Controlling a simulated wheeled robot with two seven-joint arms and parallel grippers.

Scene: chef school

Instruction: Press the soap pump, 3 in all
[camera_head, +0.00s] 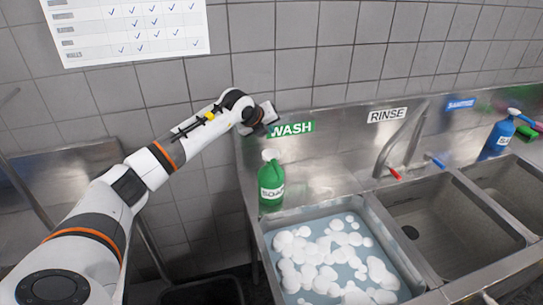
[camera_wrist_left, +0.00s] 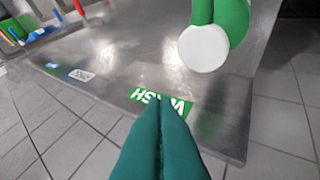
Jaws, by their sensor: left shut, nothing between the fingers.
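My right gripper is out of view.
The wash sink (camera_head: 268,243) holds water and white foam. Empty rinse (camera_head: 440,215) and sanitize basins lie to its right. A faucet (camera_head: 402,139) rises behind them. A blue spray bottle (camera_head: 498,136) stands at the far right. A green WASH sign (camera_head: 291,129) is on the backsplash.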

